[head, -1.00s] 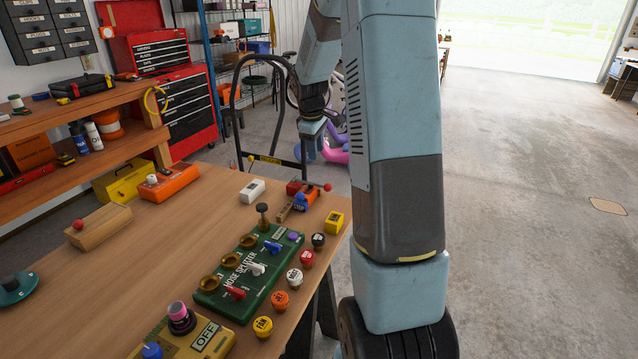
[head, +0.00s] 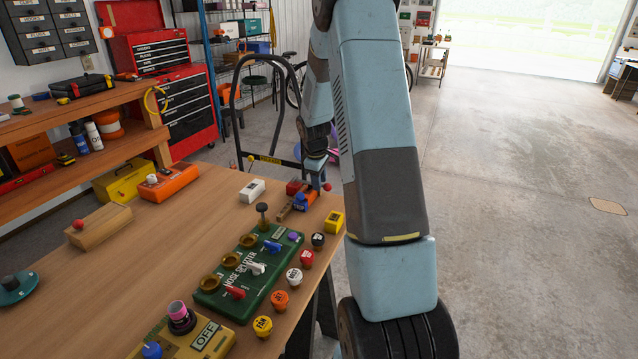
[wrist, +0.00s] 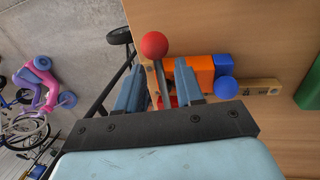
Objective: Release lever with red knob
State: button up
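The lever's red knob (wrist: 154,45) sits at the end of a grey rod on a small orange and blue device (wrist: 197,72). In the head view the red knob (head: 327,187) is at the right end of this device (head: 305,199), near the far right edge of the workbench. In the wrist view my gripper (wrist: 159,68) is open, with one finger on each side of the rod and the knob just beyond the fingertips. No clear finger contact shows. In the head view my gripper (head: 320,170) is just above the device and partly hides it.
A yellow box (head: 334,222), a white box (head: 252,190) and a green hose splitter panel (head: 240,290) stand near the device. A black-framed cart (head: 236,110) stands behind the bench.

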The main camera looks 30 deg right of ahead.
jog(key=shift+d+f, duration=0.1)
jog(key=shift+f, duration=0.45)
jog(key=shift+c, duration=0.4)
grip_shut()
dwell(0.6)
